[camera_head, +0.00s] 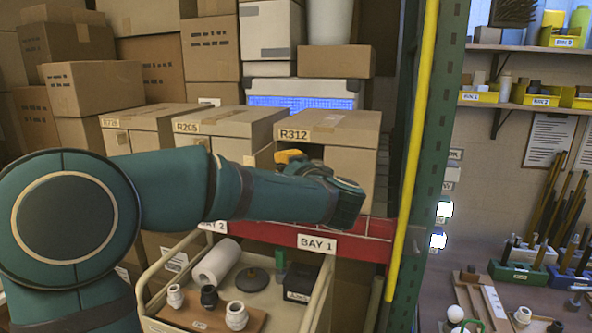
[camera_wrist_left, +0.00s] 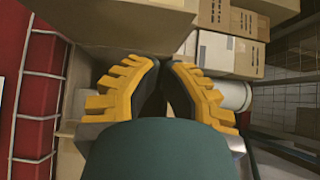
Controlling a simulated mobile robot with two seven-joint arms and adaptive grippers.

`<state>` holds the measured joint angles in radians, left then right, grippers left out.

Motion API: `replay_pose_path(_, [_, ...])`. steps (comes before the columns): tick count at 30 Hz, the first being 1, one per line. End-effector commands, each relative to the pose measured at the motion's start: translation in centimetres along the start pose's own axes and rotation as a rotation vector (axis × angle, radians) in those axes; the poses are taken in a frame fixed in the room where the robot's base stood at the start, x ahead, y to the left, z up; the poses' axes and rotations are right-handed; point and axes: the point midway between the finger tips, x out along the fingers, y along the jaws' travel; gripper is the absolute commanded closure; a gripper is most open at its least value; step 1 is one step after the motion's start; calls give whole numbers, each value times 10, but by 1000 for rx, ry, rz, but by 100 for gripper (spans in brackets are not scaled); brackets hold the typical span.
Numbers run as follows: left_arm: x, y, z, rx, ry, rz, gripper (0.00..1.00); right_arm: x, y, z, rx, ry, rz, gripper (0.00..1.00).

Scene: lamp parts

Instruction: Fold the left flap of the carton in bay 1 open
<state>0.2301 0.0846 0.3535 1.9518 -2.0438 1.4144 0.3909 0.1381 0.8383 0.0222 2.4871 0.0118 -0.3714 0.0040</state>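The carton marked R312 (camera_head: 335,127) sits on the rack shelf above the BAY 1 label (camera_head: 317,243). The right part of its front is a closed brown panel (camera_head: 350,168); a dark gap shows at its upper left front. A narrow brown panel (camera_head: 265,158) stands left of this gap, perhaps the left flap; my arm hides its lower part. My left gripper (camera_head: 291,156) is at the gap, yellow fingers partly hidden by the wrist. In the left wrist view its fingers (camera_wrist_left: 163,68) are close together with nothing visible between them, below a carton face (camera_wrist_left: 115,30). My right gripper is out of view.
Cartons R205 (camera_head: 228,122) and another (camera_head: 150,117) stand to the left. A red shelf beam (camera_head: 370,247) runs below, with a yellow post (camera_head: 412,150) and green upright to the right. A cart (camera_head: 160,312) with lamp parts stands in front.

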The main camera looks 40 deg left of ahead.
Motion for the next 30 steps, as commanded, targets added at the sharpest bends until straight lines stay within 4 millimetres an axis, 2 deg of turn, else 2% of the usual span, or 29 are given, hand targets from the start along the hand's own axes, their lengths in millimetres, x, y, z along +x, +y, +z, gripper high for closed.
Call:
replay_pose_path(1, [6,-2,9,1,-5,-1,100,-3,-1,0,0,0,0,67])
replay_pose_path(7, [20,-1,23,1,-2,0,100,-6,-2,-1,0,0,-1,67])
replay_pose_path(21, [24,1,27,1,0,1,100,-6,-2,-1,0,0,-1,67])
replay_pose_path(25, [26,2,30,-1,-1,0,100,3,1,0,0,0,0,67])
replay_pose_path(30, [33,5,40,-2,-3,0,100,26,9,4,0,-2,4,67])
